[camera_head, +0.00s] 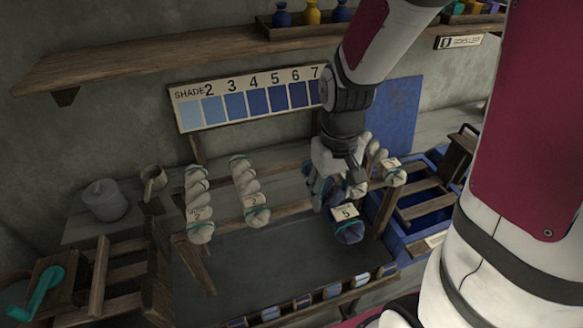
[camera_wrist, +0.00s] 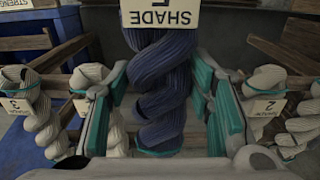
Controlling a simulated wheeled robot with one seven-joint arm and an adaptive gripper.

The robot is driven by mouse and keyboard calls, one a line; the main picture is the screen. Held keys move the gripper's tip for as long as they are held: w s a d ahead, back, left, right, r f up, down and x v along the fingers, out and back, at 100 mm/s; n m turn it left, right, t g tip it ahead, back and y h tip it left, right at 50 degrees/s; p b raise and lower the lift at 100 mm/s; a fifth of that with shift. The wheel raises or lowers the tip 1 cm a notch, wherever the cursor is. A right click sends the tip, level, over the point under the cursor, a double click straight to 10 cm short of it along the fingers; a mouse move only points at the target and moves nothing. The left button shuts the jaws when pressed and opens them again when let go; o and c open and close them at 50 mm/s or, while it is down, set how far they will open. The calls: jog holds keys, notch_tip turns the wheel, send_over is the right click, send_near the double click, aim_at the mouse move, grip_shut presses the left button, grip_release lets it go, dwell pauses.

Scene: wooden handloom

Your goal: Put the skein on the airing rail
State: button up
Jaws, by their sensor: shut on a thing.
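A dark blue twisted skein (camera_head: 348,232) with a paper tag marked 5 is in my gripper (camera_head: 336,192). In the wrist view the blue skein (camera_wrist: 160,75) stands between the teal-padded fingers, its SHADE tag upside down. The wooden airing rail (camera_head: 286,208) runs beside it, with pale skeins hanging on both sides: a left one (camera_head: 199,205), a middle one (camera_head: 250,190) and one at right (camera_head: 390,172). I cannot tell whether the blue skein touches the rail, as my gripper hides that part.
A shade board (camera_head: 245,98) stands behind the rail. A blue vat (camera_head: 385,208) with wooden slats is at right. A shelf (camera_head: 160,62) runs above.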

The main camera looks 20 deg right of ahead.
jog(key=w+a+f, duration=0.1)
jog(key=w+f, duration=0.1)
jog(key=w, duration=0.4)
jog(key=w+a+f+p, duration=0.1)
jog(key=w+a+f, duration=0.1)
jog(key=w, duration=0.4)
jog(key=shift+w+f, duration=0.3)
jog(key=shift+f, duration=0.05)
jog(key=shift+a+f, duration=0.1)
jog(key=shift+f, duration=0.1)
jog(key=o, duration=1.3)
